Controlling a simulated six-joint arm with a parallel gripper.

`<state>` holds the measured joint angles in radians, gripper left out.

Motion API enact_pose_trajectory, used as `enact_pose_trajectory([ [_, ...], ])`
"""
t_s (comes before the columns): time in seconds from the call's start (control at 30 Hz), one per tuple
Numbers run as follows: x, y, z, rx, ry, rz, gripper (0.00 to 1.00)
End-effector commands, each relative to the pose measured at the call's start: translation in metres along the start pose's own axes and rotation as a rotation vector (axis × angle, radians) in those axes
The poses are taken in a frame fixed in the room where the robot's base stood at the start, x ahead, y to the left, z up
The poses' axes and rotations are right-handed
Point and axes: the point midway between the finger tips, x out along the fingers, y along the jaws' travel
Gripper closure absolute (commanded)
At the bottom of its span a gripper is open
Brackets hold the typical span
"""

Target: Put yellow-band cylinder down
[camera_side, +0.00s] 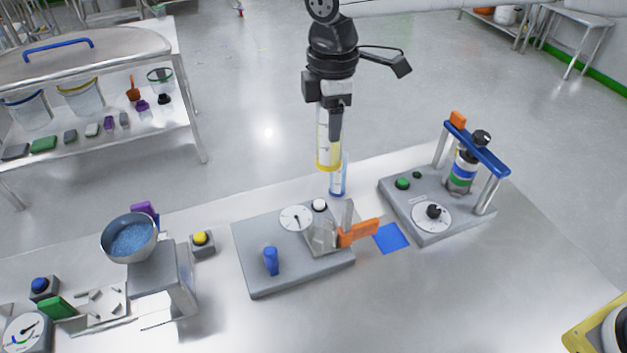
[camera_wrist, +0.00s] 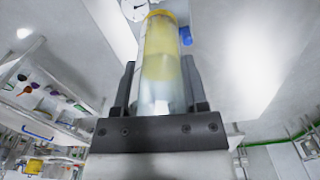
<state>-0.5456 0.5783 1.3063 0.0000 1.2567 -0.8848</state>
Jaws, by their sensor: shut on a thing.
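The yellow-band cylinder (camera_side: 323,150) is a clear tube with a yellow band at its lower end. My gripper (camera_side: 333,122) is shut on it and holds it about upright, seemingly above the bench. In the wrist view the cylinder (camera_wrist: 160,62) stands between the two dark fingers of my gripper (camera_wrist: 158,75), its yellow end farthest from the wrist. Pale yellowish contents seem to show through its wall. A blue-tinted clear cylinder (camera_side: 338,182) stands on the bench just behind and below it, partly covered by it. I cannot tell whether the two touch.
A grey plate with a dial (camera_side: 296,218), blue knob (camera_side: 271,261) and orange-handled part (camera_side: 358,233) lies in front. A blue square (camera_side: 391,238) is flat on the bench. A blue-topped press (camera_side: 477,148) stands right; a bowl of blue granules (camera_side: 131,239) left. The right foreground is mostly bare.

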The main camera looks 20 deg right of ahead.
Motion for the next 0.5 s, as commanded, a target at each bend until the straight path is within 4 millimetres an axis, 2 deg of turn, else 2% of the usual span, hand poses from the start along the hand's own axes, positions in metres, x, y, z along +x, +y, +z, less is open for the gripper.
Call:
enact_pose_trajectory([
  [0.27,0.022,0.004,0.031,-0.018,-0.001,-0.002,1.0],
  [0.5,0.056,0.001,0.077,-0.051,-0.001,-0.002,1.0],
])
